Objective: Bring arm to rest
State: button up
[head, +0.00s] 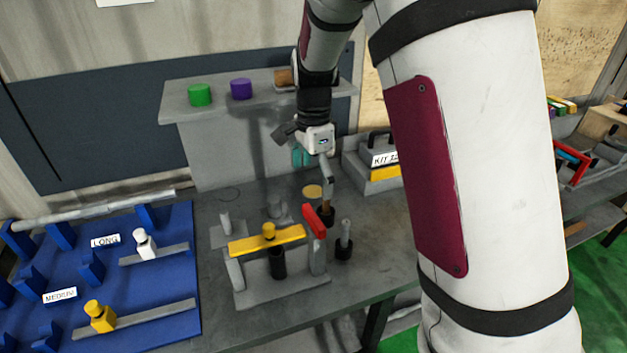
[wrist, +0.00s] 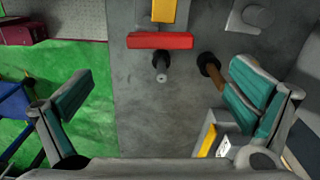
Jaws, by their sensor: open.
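My gripper (head: 314,165) hangs above the back part of the grey workbench (head: 375,255), in front of the grey shelf (head: 170,88). In the wrist view its two teal-padded fingers (wrist: 160,98) stand wide apart with nothing between them. Below it, a red block (head: 314,221) sits at the right end of a yellow bar (head: 267,240) on a grey stand. The red block also shows in the wrist view (wrist: 160,41), ahead of the fingers. The gripper's far finger is partly hidden in the head view.
A grey tool with a black base (head: 344,240) and a brown-handled tool (head: 327,214) stand by the red block. A kit box (head: 384,172) is behind right. A blue rack (head: 170,275) lies left. Green and purple cylinders (head: 241,88) stand on the shelf.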

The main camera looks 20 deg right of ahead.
jog(key=s+a+r+n+t+y, duration=0.1)
jog(key=s+r+n+t, duration=0.2)
jog(key=s+r+n, duration=0.7)
jog(key=s+r+n+t, duration=0.1)
jog(key=s+r+n, duration=0.1)
jog(key=s, duration=0.6)
jog(key=s+r+n+t+h, duration=0.1)
jog(key=s+r+n, duration=0.2)
jog(key=s+n, duration=0.2)
jog(key=s, duration=0.3)
jog(key=shift+a+t, duration=0.25)
jog(key=shift+t, duration=0.05)
jog(key=shift+r, duration=0.1)
jog(key=shift+c, duration=0.6)
